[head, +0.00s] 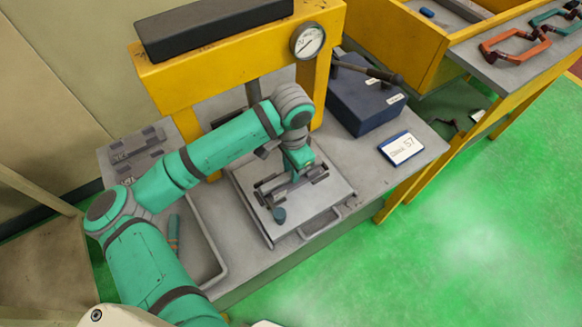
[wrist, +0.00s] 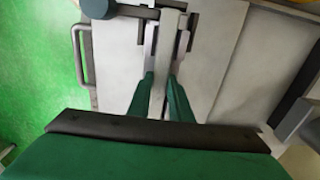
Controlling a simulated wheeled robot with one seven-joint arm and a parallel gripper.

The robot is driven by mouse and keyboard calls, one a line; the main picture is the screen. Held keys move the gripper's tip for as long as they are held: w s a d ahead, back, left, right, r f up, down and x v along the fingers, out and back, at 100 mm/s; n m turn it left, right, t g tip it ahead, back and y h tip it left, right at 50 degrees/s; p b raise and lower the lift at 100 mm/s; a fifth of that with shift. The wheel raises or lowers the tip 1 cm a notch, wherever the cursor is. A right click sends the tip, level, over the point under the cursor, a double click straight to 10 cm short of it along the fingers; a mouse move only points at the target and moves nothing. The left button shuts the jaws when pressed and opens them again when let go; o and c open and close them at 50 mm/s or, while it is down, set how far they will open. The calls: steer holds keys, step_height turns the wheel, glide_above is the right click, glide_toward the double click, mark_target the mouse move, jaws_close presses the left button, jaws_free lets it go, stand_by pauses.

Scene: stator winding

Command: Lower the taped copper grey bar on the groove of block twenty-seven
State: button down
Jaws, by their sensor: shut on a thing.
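My gripper (head: 296,174) points down over the metal plate (head: 335,190) in front of the yellow press. In the wrist view its two green fingers (wrist: 161,88) are shut on a pale grey bar (wrist: 165,52), which runs lengthwise away from me. A dark grey slotted block (head: 268,188) lies on the plate under and beside my gripper. It also shows next to the bar's far end in the wrist view (wrist: 186,38). The block's number is not readable. I cannot tell whether the bar touches the groove, and no copper tape can be made out.
The yellow press frame (head: 170,82) stands behind. An open grey tray (head: 219,262) is left of the plate, with more dark blocks (head: 139,152) beyond. A dark blue box (head: 362,98) and a white sign (head: 401,149) are at right.

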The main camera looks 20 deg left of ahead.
stand_by(0.4)
steer(key=c, duration=1.1)
jaws_free()
steer(key=shift+r, duration=4.5)
